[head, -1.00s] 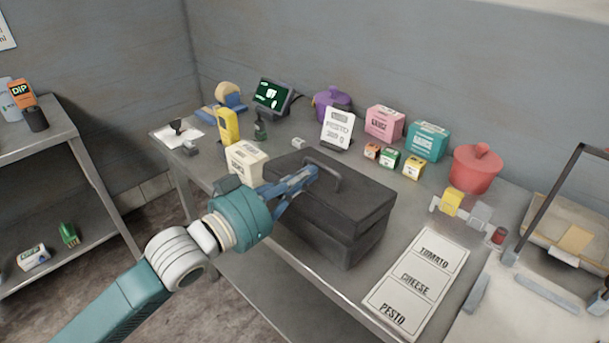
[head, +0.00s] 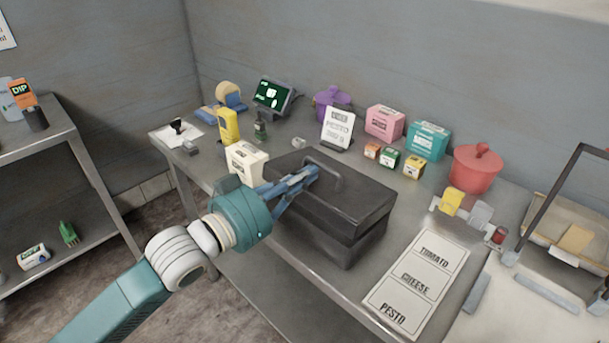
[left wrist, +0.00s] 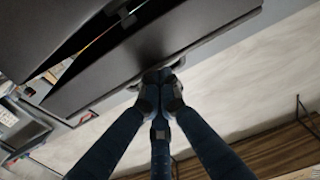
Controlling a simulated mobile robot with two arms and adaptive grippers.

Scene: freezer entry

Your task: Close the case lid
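The dark grey case (head: 345,246) stands on the metal table. Its lid (head: 352,202) lies over the base, with a curved handle (head: 331,166) on top. In the left wrist view a narrow dark wedge shows between two dark panels (left wrist: 170,38); I cannot tell for sure if the lid is fully down. My left gripper (head: 314,172) is at the left part of the lid near the handle. Its fingertips also show together in the left wrist view (left wrist: 160,78), close against a dark panel edge. Nothing is seen between them. My right gripper is not in view.
A white box (head: 246,162) stands just left of the case. A label sheet (head: 415,280) lies to its right. A red pot (head: 476,167), small boxes (head: 389,158) and a pesto sign (head: 337,128) stand behind it. A shelf (head: 50,142) is at far left.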

